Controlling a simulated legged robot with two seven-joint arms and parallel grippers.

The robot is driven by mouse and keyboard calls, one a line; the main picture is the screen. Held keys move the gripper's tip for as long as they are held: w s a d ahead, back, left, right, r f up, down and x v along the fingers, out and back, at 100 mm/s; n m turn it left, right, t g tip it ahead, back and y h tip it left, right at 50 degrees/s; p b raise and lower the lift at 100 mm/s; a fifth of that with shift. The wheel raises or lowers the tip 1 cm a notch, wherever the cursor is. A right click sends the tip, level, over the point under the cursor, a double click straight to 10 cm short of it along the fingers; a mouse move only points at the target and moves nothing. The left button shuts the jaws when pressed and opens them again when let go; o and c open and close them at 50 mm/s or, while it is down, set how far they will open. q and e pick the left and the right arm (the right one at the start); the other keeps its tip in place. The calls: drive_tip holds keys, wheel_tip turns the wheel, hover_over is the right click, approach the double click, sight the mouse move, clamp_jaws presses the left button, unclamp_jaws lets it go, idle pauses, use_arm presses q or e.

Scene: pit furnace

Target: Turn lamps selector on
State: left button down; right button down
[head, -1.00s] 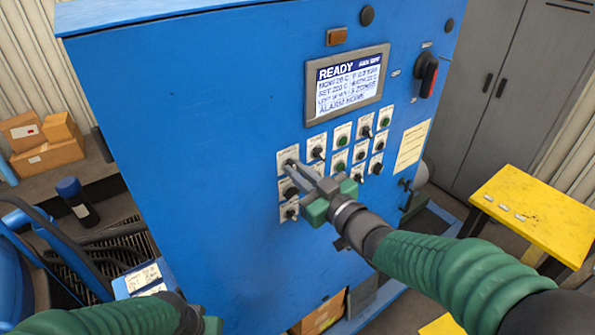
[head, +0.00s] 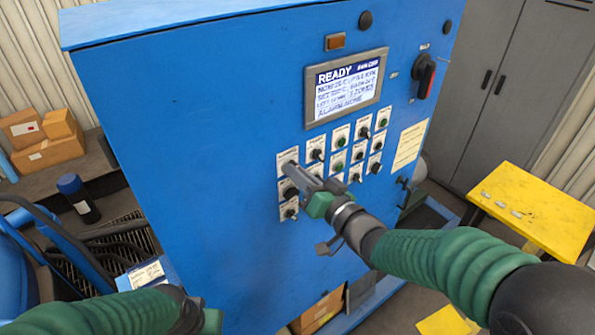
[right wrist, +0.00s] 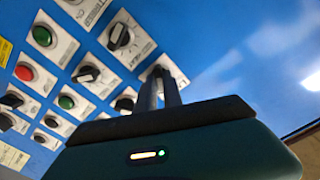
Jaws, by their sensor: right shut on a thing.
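A selector switch (right wrist: 154,71) sits at the top left of the control grid on the blue cabinet. Its label plate (head: 288,156) is too small to read. My right gripper (head: 293,170) reaches it from the lower right, its fingers shut on the knob and covering most of it. The right wrist view also shows these fingers (right wrist: 162,92) at the knob. The knob's exact angle is hidden. My left arm is low at the left; only the green edge of my left gripper (head: 210,321) shows, its fingers hidden.
Several other knobs and green buttons (head: 341,135) sit close to the right and below. A lit display (head: 347,88) reads READY above them. A yellow table (head: 540,215) stands at the right.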

drive_tip(key=shift+f, duration=0.3)
drive_tip(key=c, duration=1.7)
unclamp_jaws()
drive_tip(key=shift+o, duration=1.1)
drive_tip(key=shift+r, duration=0.15)
drive_tip(key=b+v, duration=0.6)
drive_tip(key=v, duration=1)
drive_tip(key=shift+s+d+b, duration=0.25)
drive_tip(key=shift+d+b, duration=0.05)
